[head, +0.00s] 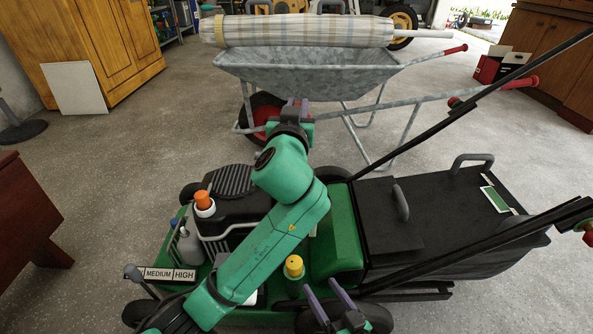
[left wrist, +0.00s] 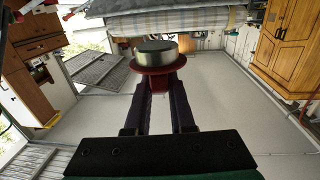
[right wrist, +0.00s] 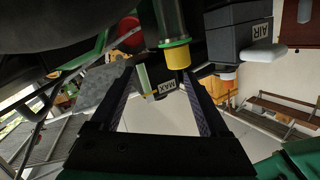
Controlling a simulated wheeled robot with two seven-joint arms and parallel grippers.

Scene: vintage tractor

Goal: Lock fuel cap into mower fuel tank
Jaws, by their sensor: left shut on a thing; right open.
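A red disc-shaped cap with a silver-grey cylindrical part (left wrist: 155,56) is between my left gripper's fingertips, shut on its red part. In the head view my left gripper (head: 297,108) is raised beyond the mower, in front of the wheelbarrow, and the cap is not clearly seen there. The green and black mower (head: 345,235) stands below. A yellow-topped fitting (head: 294,266) rises from its deck and also shows in the right wrist view (right wrist: 175,58). My right gripper (head: 330,300) is open and empty close to this fitting. I cannot tell which opening is the fuel tank's.
A white neck with an orange top (head: 203,201) stands on the mower's left side, near the black engine cover (head: 232,181). Dark handle bars (head: 470,100) rise at the right above the black grass bag (head: 430,215). A wheelbarrow (head: 305,72) stands behind. Open floor lies at left.

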